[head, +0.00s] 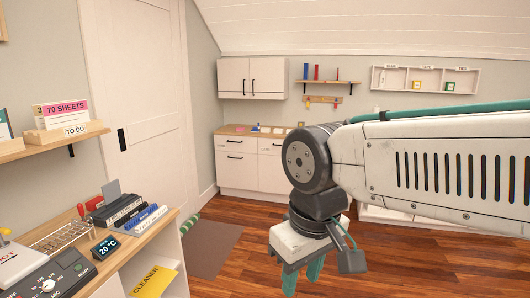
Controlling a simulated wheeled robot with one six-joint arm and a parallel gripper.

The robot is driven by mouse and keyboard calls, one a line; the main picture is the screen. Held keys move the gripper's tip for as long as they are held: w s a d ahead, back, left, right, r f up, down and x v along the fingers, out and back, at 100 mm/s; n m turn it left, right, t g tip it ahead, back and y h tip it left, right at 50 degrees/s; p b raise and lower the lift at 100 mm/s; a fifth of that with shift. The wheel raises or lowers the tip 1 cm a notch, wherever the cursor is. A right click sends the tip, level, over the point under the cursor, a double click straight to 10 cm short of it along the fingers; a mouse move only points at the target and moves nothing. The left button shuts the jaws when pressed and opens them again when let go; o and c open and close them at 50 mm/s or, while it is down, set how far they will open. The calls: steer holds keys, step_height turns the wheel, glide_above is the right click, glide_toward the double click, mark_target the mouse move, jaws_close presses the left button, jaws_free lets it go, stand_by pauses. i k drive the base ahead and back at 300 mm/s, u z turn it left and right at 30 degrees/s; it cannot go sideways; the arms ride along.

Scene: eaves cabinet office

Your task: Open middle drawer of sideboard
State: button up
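A white cabinet (237,170) with a wooden top stands against the back wall, and I take it for the sideboard. Its left drawer (236,147) has a black bar handle and looks shut. The drawer beside it (270,146) also looks shut, and my arm hides its right part. Any drawers further right are hidden behind my arm. My gripper (303,276) hangs down in the foreground, well in front of the cabinet and apart from it. Its teal fingers are spread with floor showing between them, and nothing is seen in them.
A near desk (163,228) at left holds a thermometer display (106,247), a rack and other office items. A grey mat (215,247) lies beside it. A white wall cupboard (252,78) hangs above the sideboard. Wooden floor (245,222) is clear between the mat and the sideboard.

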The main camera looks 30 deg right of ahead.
mark_target(267, 147)
steer(key=z, duration=0.15)
steer(key=i, duration=0.25)
steer(key=z, duration=1.1)
steer(key=i, duration=1.6)
steer(key=z, duration=1)
steer(key=i, duration=2.1)
steer(key=u, duration=0.65)
steer(key=i, duration=1.8)
steer(key=u, duration=1.4)
steer(key=i, duration=0.95)
steer(key=u, duration=0.05)
